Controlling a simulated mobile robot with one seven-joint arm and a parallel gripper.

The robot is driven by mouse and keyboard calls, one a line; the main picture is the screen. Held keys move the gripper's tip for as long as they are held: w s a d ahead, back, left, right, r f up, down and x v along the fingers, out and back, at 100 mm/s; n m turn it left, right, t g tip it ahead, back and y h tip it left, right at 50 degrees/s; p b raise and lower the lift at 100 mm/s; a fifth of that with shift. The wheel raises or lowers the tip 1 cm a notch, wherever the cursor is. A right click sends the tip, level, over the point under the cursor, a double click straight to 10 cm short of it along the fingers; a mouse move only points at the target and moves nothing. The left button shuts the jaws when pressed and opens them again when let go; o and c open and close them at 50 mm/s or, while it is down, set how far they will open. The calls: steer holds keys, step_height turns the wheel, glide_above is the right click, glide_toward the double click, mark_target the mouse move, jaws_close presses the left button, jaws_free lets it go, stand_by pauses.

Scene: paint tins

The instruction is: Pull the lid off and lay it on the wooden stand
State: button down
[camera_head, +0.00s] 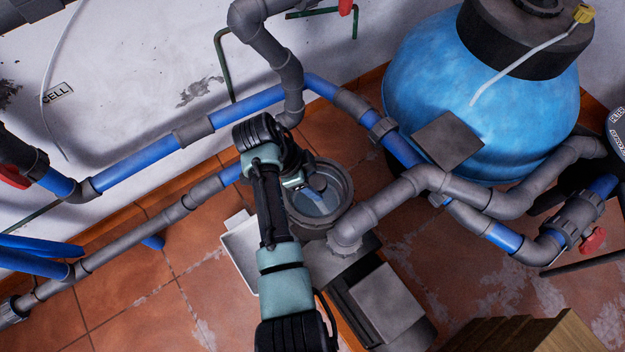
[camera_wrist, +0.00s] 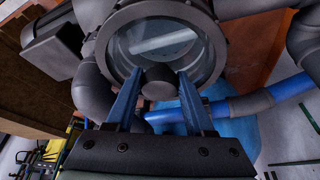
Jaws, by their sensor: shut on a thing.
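The lid (camera_head: 323,205) is a round clear disc with a dark grey rim, on top of the grey pump housing in the head view. In the wrist view the lid (camera_wrist: 168,22) fills the top middle. My gripper (camera_wrist: 160,76) has its two blue fingers closed on a dark knob at the lid's near rim. My arm and gripper hide part of the lid's left side in the head view. I see no clear gap between lid and housing. The wooden stand (camera_head: 560,335) shows at the bottom right of the head view, cut off by the frame edge.
Grey and blue pipes (camera_head: 400,190) run close around the pump. A large blue tank (camera_head: 480,110) stands behind at the right. A grey motor box (camera_head: 385,300) lies between pump and stand. Open tiled floor (camera_head: 470,265) shows at the right.

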mark_target(319, 181)
steer(key=shift+r+p, duration=2)
